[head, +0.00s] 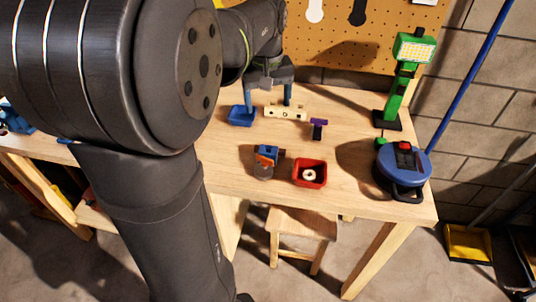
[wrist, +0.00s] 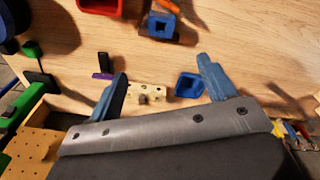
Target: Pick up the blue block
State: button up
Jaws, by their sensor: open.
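Two small blue things lie on the wooden workbench (head: 225,165), and I cannot tell for sure which is the blue block. One is a square blue piece with a dark hollow (head: 268,151) near the red bin; it also shows at the top of the wrist view (wrist: 162,26). The other is a tapered blue piece with a hollow top (head: 241,116), close to my gripper; it also shows in the wrist view (wrist: 189,86). My gripper (head: 268,101) is open and empty, its blue fingers (wrist: 163,70) spread either side of the tapered piece and a pale drilled block, apparently above the bench.
The pale drilled block (head: 286,113) lies beside the tapered piece. A purple-and-black tool (head: 318,129), a red bin (head: 322,172) holding a pale ring, a blue reel (head: 404,177) and a green lamp (head: 393,103) stand to the right. A pegboard (head: 385,35) rises behind.

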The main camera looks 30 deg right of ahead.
jog(key=f+m, duration=0.2)
jog(key=m, duration=0.3)
send_near(268, 150)
notch_tip(268, 150, down, 9)
jog(key=shift+d+f, duration=0.15)
jog(key=shift+f, duration=0.1)
dwell(0.3)
jog(key=c, duration=1.1)
